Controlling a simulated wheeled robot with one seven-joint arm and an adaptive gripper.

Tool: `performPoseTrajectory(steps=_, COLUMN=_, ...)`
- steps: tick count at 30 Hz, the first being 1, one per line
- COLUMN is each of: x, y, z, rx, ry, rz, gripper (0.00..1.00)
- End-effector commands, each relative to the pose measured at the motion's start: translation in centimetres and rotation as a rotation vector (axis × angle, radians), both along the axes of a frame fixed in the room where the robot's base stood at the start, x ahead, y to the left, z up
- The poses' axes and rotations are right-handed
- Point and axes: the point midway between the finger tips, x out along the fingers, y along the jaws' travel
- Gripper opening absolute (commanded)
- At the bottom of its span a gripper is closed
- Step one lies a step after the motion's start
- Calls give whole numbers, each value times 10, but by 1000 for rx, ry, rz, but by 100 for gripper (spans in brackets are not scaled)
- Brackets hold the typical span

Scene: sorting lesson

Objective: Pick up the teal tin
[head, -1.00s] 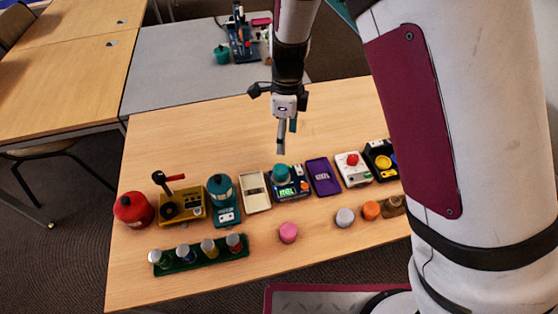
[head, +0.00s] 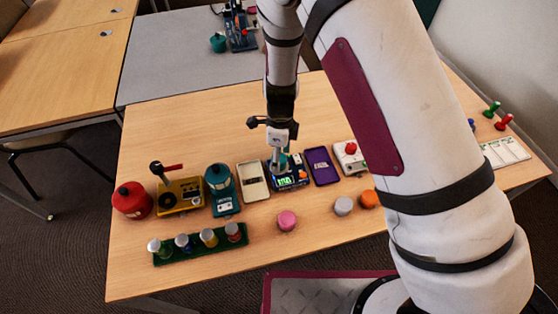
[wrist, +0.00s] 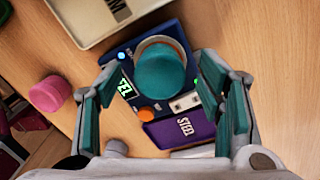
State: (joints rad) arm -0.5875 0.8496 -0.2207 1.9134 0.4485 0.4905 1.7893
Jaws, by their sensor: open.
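The teal tin (wrist: 160,75) stands on the dark blue scale (wrist: 122,52), which has a lit green display and an orange knob. In the wrist view its round teal top is seen from above, with a pale rim behind it. My gripper (wrist: 163,105) is open, one finger to each side of the tin, with gaps left and right. In the head view my gripper (head: 281,166) is low over the scale (head: 290,180) and hides most of the tin.
A cream tray (head: 252,182) and a purple tray (head: 322,166) flank the scale closely. A teal device (head: 222,198), a yellow device (head: 181,195) and a red tin (head: 131,201) stand left. Pink (head: 287,221), grey (head: 343,205) and orange (head: 368,198) pieces lie in front.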

Motion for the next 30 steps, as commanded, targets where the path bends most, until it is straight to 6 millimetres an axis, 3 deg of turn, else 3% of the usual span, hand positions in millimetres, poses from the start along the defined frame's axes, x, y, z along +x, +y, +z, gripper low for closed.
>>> performPoseTrajectory(steps=9, x=0, y=0, z=-7, rx=1, ry=0, rz=1, gripper=61)
performPoseTrajectory(steps=16, x=-1, y=0, z=-7, rx=0, ry=0, rz=1, gripper=12)
performPoseTrajectory(steps=17, x=-1, y=0, z=-7, rx=0, ry=0, rz=1, gripper=8)
performPoseTrajectory(steps=19, x=0, y=0, z=-7, rx=0, ry=0, rz=1, gripper=8)
performPoseTrajectory(steps=20, x=0, y=0, z=-7, rx=0, ry=0, rz=1, gripper=4)
performPoseTrajectory(steps=30, x=0, y=1, z=0, rx=1, ry=-1, rz=1, gripper=3)
